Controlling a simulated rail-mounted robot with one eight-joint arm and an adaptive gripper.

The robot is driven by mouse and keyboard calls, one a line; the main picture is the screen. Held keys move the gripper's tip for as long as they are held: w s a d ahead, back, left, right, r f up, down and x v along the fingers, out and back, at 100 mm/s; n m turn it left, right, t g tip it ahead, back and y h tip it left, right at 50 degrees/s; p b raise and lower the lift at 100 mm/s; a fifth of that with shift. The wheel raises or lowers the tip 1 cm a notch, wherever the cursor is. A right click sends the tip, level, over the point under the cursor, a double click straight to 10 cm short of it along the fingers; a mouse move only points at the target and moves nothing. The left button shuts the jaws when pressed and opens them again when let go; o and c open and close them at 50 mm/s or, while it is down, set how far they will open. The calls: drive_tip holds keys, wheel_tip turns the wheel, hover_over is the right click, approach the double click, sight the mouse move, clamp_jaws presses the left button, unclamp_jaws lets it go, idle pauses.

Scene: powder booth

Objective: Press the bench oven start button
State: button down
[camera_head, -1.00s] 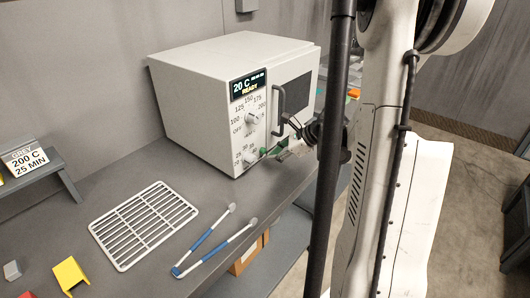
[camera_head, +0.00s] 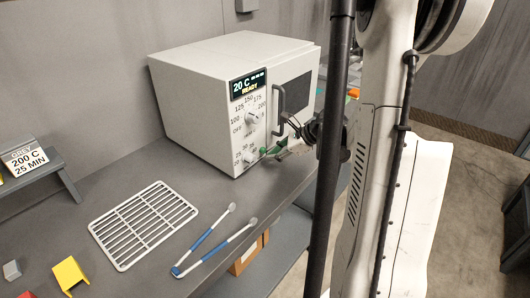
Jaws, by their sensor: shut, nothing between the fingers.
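The white bench oven (camera_head: 200,95) stands on the grey bench against the wall. Its display (camera_head: 248,85) reads 20 C and READY. Below are a temperature knob (camera_head: 252,118) and a lower timer knob (camera_head: 248,158). A green start button (camera_head: 265,151) shows only in part at the lower right of the panel, beside the timer knob. My gripper (camera_head: 272,153) is shut and empty, its tips at the green button. Whether they touch it I cannot tell.
A wire rack (camera_head: 143,224) and blue-handled tongs (camera_head: 215,241) lie on the bench in front of the oven. A sign (camera_head: 26,162) reading GREY 200 C 25 MIN stands at left. A yellow piece (camera_head: 70,275) lies front left. The oven door handle (camera_head: 279,110) juts out just above my gripper.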

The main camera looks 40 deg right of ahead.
drive_tip(key=shift+w, duration=0.25)
drive_tip(key=shift+w+a, duration=0.15)
drive_tip(key=shift+w, duration=0.35)
idle(0.8)
drive_tip(key=shift+s, duration=0.1)
drive_tip(key=shift+s+b, duration=0.45)
drive_tip(key=shift+s, duration=0.35)
drive_tip(key=shift+s+d, duration=0.1)
drive_tip(key=shift+d, duration=0.1)
drive_tip(key=shift+s+d+b, duration=0.15)
drive_tip(key=shift+s+d, duration=0.1)
drive_tip(key=shift+s, duration=0.95)
drive_tip(key=shift+s+d+b, duration=0.15)
drive_tip(key=shift+s+d, duration=0.05)
drive_tip(key=shift+s, duration=0.95)
